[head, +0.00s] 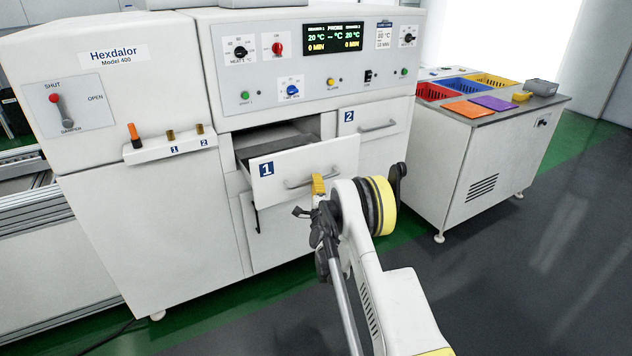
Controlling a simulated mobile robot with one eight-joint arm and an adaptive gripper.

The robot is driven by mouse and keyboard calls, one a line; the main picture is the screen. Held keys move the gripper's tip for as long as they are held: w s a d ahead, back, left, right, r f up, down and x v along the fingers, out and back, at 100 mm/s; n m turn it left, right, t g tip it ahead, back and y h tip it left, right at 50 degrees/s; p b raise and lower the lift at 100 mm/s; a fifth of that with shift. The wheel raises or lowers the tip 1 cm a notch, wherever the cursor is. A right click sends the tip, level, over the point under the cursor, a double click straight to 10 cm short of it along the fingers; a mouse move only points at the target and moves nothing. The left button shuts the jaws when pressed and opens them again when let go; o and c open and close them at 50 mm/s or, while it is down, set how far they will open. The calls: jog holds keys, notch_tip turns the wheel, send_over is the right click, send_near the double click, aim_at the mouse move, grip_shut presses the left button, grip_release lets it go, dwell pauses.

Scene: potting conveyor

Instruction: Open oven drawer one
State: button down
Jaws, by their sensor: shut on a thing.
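The oven (170,230) is a white Hexdalor cabinet with a control panel. Oven drawer one (275,171), marked with a blue 1 label, is pulled partway out, and a dark gap into its inside shows above its front. Its grey bar handle (300,183) runs across the front panel. My gripper (318,184) is at the right part of this handle, with a yellow finger in view, and is shut on it. The far finger and the exact contact are partly hidden by my wrist. Drawer two (372,122), marked 2, is closed.
A white side cabinet (470,165) stands to the right, bearing red (437,92), blue and yellow bins and flat orange and purple pieces. A small shelf (172,148) sticks out at the oven's left front. Dark floor is free in front and right.

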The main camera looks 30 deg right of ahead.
jog(key=shift+s, duration=0.25)
jog(key=c, duration=1.5)
grip_release()
jog(key=shift+w+d, duration=0.1)
jog(key=shift+o, duration=0.2)
jog(key=v, duration=0.7)
jog(key=shift+s, duration=0.3)
